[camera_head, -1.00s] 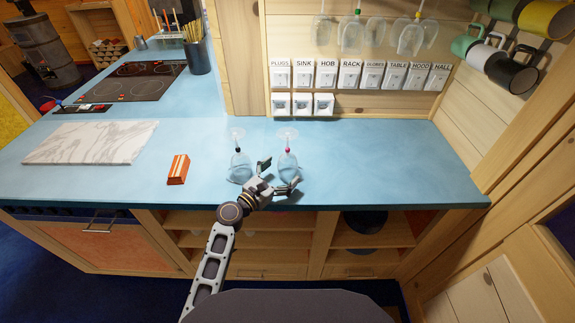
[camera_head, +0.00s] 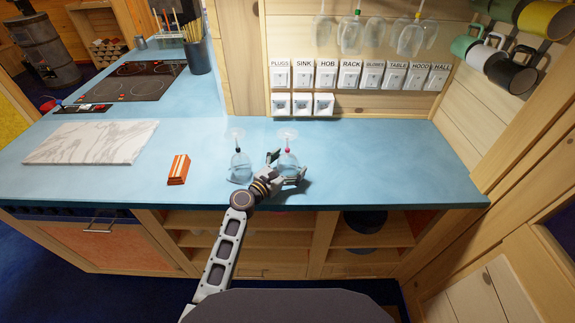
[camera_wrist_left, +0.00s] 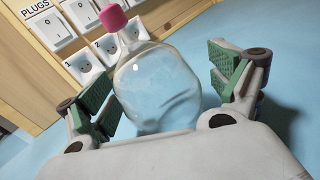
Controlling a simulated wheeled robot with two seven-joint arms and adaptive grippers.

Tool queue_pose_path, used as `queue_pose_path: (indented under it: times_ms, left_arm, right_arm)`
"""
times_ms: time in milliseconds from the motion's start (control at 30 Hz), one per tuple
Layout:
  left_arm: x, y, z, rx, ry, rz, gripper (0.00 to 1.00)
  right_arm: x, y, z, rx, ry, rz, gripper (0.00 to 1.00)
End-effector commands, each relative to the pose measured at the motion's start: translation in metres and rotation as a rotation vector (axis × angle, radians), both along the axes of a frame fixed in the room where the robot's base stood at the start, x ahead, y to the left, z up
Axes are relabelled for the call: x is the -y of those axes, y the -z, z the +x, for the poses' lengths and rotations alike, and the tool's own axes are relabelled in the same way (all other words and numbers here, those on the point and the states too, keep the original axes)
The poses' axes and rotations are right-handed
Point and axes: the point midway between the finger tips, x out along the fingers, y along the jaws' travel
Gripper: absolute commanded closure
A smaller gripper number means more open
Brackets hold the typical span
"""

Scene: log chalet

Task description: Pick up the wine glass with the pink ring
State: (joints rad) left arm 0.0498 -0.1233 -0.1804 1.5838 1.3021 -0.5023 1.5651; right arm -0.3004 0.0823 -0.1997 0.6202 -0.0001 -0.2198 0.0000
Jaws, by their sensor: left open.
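The wine glass with the pink ring (camera_head: 287,150) stands upside down on the blue counter, its foot on top and its bowl below. In the left wrist view its pink ring (camera_wrist_left: 112,18) is at the top and its clear bowl (camera_wrist_left: 157,80) fills the middle. My left gripper (camera_head: 288,167) is open, with one finger on either side of the bowl. The green finger pads appear apart from the glass; contact is hard to judge. A second upside-down glass (camera_head: 240,168) with a dark ring stands just left of the gripper. My right gripper is not in view.
Several glasses (camera_head: 356,32) hang above the labelled switches (camera_head: 349,75) on the back wall. An orange striped block (camera_head: 178,169) and a marble board (camera_head: 92,142) lie to the left on the counter (camera_head: 400,165). The counter right of the gripper is clear.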

Motion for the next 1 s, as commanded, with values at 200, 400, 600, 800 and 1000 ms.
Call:
queue_pose_path:
  times_ms: [200,400,600,800,1000]
  left_arm:
    - [0.0000,-0.0003,0.0000,0.000,0.000,0.000,0.08]
    - [-0.0001,-0.0003,-0.0001,0.000,0.000,0.000,0.12]
    - [-0.0001,-0.0004,-0.0001,0.001,0.000,-0.001,0.37]
    - [0.0000,-0.0009,0.0000,0.001,-0.001,-0.001,0.49]
    - [-0.0001,-0.0011,0.0000,0.001,-0.001,-0.001,0.49]
  right_arm:
    - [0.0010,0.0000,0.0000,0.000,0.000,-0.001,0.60]
    - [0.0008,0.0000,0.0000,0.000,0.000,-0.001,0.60]
    - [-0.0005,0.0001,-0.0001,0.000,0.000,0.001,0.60]
    - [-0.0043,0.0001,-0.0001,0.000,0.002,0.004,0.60]
    - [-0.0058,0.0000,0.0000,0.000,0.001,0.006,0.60]
